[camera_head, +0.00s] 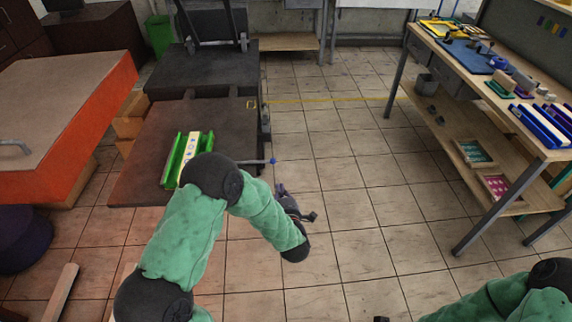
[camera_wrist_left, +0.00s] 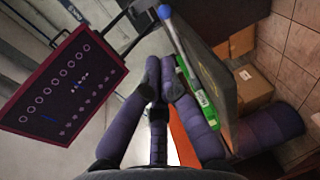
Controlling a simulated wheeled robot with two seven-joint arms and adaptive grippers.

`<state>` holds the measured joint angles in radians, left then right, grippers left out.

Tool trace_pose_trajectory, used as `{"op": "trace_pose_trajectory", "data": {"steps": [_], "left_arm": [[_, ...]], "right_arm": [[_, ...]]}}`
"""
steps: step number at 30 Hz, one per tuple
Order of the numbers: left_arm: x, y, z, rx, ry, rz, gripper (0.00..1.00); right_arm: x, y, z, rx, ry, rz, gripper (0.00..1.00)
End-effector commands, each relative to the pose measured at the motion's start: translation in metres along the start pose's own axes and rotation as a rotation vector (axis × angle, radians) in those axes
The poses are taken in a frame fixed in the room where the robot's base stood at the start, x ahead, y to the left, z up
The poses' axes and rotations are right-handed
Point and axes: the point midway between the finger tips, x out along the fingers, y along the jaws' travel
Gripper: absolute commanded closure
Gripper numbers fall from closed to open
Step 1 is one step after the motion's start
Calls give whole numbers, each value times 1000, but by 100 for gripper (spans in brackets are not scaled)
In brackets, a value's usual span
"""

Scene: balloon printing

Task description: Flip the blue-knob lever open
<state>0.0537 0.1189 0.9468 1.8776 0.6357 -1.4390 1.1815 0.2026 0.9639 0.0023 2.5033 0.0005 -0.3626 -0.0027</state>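The lever's blue knob (camera_head: 273,161) is at the end of a thin grey rod at the right edge of the dark press table. In the left wrist view the blue knob (camera_wrist_left: 165,12) is at the top, with the rod running down from it. My left gripper (camera_head: 287,196) is just below and right of the knob in the head view, apart from it. In the left wrist view my left gripper (camera_wrist_left: 160,75) has its fingertips together with nothing between them. Only a dark bit near my right arm shows at the bottom edge of the head view.
A green holder (camera_head: 172,160) with a pale strip lies on the dark table (camera_head: 140,185). An orange-sided table (camera_head: 105,110) stands at the left. A workbench (camera_head: 545,150) with trays and tools stands at the right. The tiled floor between is clear.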

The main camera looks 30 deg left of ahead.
Motion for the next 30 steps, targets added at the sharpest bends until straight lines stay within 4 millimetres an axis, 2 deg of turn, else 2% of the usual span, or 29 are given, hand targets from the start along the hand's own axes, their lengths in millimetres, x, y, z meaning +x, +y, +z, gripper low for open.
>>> {"op": "trace_pose_trajectory", "data": {"steps": [8,13,30], "left_arm": [[1,0,0,1,-1,-1,100],[12,-1,0,0,2,-1,100],[112,-3,0,2,0,-1,100]], "right_arm": [[0,0,0,0,-1,0,52],[4,1,0,0,0,0,52],[34,12,-1,0,0,0,52]]}}
